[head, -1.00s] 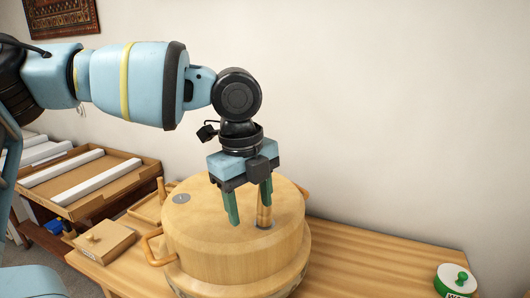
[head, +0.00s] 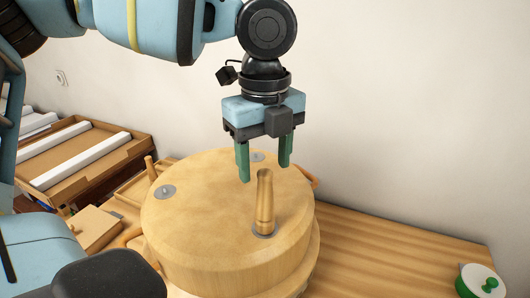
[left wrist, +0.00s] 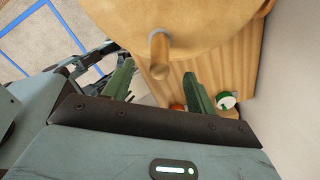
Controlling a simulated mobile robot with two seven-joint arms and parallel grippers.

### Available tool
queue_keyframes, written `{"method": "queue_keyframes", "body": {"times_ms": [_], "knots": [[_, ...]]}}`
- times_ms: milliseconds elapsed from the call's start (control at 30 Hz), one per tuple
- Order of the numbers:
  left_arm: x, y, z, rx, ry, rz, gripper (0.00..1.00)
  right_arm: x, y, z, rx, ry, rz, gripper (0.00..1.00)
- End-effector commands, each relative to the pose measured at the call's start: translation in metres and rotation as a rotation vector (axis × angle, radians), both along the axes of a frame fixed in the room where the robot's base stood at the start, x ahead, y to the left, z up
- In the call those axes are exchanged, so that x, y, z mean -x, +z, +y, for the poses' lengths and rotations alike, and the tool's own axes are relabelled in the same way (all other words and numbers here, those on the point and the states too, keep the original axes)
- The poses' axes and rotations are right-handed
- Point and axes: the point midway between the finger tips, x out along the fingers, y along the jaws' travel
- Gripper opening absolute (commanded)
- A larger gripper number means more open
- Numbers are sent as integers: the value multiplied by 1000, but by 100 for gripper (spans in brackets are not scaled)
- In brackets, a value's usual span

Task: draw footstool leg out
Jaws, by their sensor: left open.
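The footstool (head: 195,225) is a round, pale wooden body on the table. One tapered wooden footstool leg (head: 264,200) stands upright from a grey metal ring near its front edge. The leg also shows in the left wrist view (left wrist: 160,55), ahead of the fingers. My left gripper (head: 264,168) has green fingers and is open and empty. It hangs above the stool top, around the height of the leg's upper end and seemingly behind it, apart from it. Its fingers also show in the left wrist view (left wrist: 160,88). My right gripper is not in view.
Two other grey metal plates (head: 168,191) (head: 258,157) on the stool top carry no leg. A cardboard box with white bars (head: 85,155) stands at left. A green-and-white round container (head: 482,281) sits at the table's right.

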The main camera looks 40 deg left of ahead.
Motion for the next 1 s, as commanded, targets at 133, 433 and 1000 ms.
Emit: {"method": "queue_keyframes", "body": {"times_ms": [133,433,1000], "knots": [[0,-8,0,-1,0,3,57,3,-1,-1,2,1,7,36],[0,-49,0,-1,0,4,57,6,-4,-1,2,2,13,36],[0,-78,0,0,0,0,57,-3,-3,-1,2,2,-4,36]]}}
